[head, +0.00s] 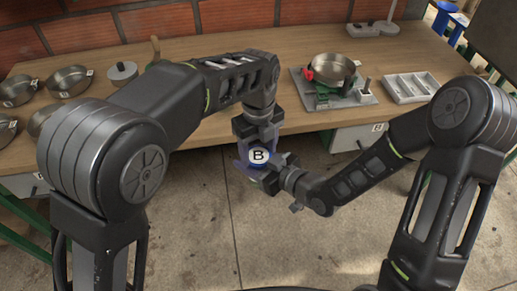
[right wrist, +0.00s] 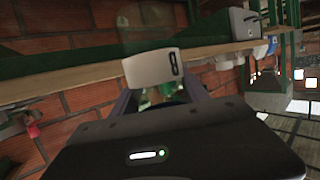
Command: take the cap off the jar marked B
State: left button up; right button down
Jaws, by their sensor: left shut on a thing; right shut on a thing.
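The jar marked B (head: 259,155) is held in the air in front of the table edge, over the floor. In the head view a white round face with a black B and a blue edge shows. My left gripper (head: 254,146) is shut on it from above in the picture. My right gripper (head: 264,168) is shut on it from the lower right. In the right wrist view a white piece with a dark mark (right wrist: 152,68) shows just beyond the fingers, with a faint clear shape above it. The fingers hide much of the jar, and I cannot tell which gripper holds the cap.
The wooden table (head: 215,45) runs along a brick wall. Several metal pans (head: 68,80) stand at its left. A fixture with a metal bowl (head: 331,67) and a grey divided tray (head: 411,87) stand at its right. The concrete floor in front is clear.

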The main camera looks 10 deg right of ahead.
pick_arm(q)
jog(key=shift+n, duration=1.8)
jog(key=shift+c, duration=0.5)
jog(key=o, duration=1.6)
jog(key=shift+c, duration=0.2)
jog(key=shift+r, duration=2.3)
jog(key=shift+c, duration=0.3)
